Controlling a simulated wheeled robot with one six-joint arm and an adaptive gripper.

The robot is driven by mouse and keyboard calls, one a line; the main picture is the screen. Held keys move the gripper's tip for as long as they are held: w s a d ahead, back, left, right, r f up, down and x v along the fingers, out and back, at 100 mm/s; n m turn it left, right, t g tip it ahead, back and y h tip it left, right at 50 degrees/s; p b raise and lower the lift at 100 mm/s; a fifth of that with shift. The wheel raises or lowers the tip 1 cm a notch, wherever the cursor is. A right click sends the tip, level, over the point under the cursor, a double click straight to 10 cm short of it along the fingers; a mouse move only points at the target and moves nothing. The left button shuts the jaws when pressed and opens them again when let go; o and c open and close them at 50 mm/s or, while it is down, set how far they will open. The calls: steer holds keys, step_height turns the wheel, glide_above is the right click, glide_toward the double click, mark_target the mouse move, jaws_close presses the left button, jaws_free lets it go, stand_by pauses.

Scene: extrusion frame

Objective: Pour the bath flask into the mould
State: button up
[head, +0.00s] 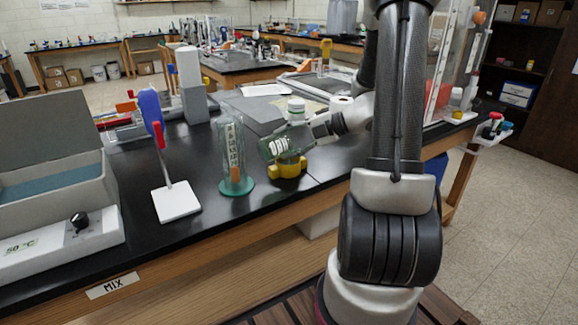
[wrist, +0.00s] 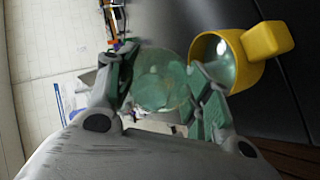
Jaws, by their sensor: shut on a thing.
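My gripper (head: 300,137) is shut on the bath flask (head: 280,147), a greenish clear vessel with white markings. The flask is tipped over on its side, its left end low, just above the yellow mould (head: 288,168) on the black bench. In the wrist view the flask's round glass (wrist: 160,80) sits between my two fingers. The mould (wrist: 262,42) shows beside it there as a yellow cup with a block on its side and a grey-green interior. I cannot tell whether liquid is flowing or how full either is.
A clear cylinder on a green base (head: 236,187) stands left of the mould. A white stand with blue and red parts (head: 176,202) is further left, then the water bath (head: 60,220) marked 50 °C.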

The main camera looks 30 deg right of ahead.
steer(key=shift+d+f+y, duration=0.1)
steer(key=shift+f+y, duration=0.2)
steer(key=shift+r+m, duration=0.25)
steer(key=shift+m, duration=0.05)
stand_by(0.5)
